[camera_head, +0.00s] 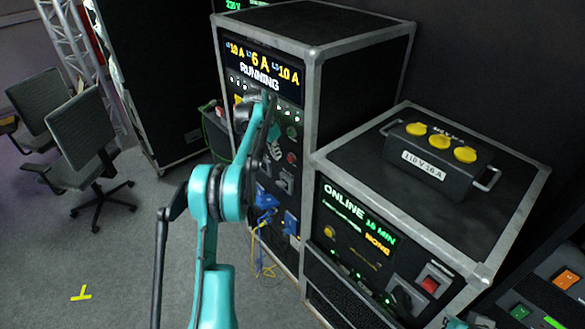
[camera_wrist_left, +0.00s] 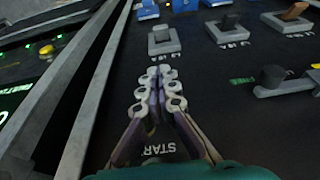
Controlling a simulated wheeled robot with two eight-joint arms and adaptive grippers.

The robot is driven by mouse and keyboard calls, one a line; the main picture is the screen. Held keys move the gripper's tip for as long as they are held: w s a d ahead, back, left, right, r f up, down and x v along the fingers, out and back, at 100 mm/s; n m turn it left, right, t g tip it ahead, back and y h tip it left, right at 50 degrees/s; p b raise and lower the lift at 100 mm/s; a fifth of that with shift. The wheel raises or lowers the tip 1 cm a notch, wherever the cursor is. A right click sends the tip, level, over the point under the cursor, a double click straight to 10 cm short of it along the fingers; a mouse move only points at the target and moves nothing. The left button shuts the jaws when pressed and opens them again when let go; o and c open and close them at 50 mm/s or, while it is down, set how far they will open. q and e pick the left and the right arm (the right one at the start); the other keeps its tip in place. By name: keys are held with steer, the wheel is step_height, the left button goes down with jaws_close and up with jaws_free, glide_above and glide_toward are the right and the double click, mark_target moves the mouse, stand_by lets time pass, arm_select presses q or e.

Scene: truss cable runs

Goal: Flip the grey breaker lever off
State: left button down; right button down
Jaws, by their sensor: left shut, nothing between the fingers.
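My left gripper (camera_wrist_left: 160,88) is shut and empty, its fingertips together in front of the dark panel of the tall rack. In the head view the gripper (camera_head: 274,146) is small and partly covered by my own arm. The grey breaker lever (camera_wrist_left: 163,36) stands on a light grey plate just beyond the fingertips in the wrist view, with a visible gap between. In the head view a lever plate (camera_head: 285,180) shows at the right of the rack's panel, below and right of the gripper.
A dark lever (camera_wrist_left: 228,23) and a brown lever (camera_wrist_left: 294,11) stand in the same row. A black knob (camera_wrist_left: 273,77) is nearby. A red button (camera_head: 292,158) and blue sockets (camera_head: 265,197) are on the rack. The shorter rack (camera_head: 330,167) stands close on the right.

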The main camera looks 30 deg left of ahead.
arm_select(q)
steer(key=shift+w+a+f, duration=0.2)
steer(key=shift+w+f, duration=0.3)
steer(key=shift+w, duration=0.3)
glide_above(281, 183)
steer(key=w, duration=0.1)
steer(key=x, duration=0.3)
steer(key=s+x, duration=0.1)
steer(key=x, duration=0.2)
steer(key=s+x, duration=0.1)
steer(key=x, duration=0.3)
steer(key=shift+a+f+b, duration=0.25)
steer(key=shift+b, duration=0.15)
steer(key=shift+s+a+f, duration=0.15)
steer(key=shift+s+f, duration=0.2)
steer(key=shift+f, duration=0.15)
steer(key=shift+s+a+f, duration=0.15)
steer(key=shift+s+f, duration=0.2)
steer(key=shift+f, duration=0.1)
steer(key=shift+s+a+f, duration=0.1)
steer(key=shift+s+f, duration=0.2)
steer(key=shift+f, duration=0.2)
steer(key=shift+b, duration=0.3)
steer(key=shift+s+a+f+t+b, duration=0.1)
steer(key=shift+s+t+b, duration=0.1)
steer(key=shift+t+b, duration=0.1)
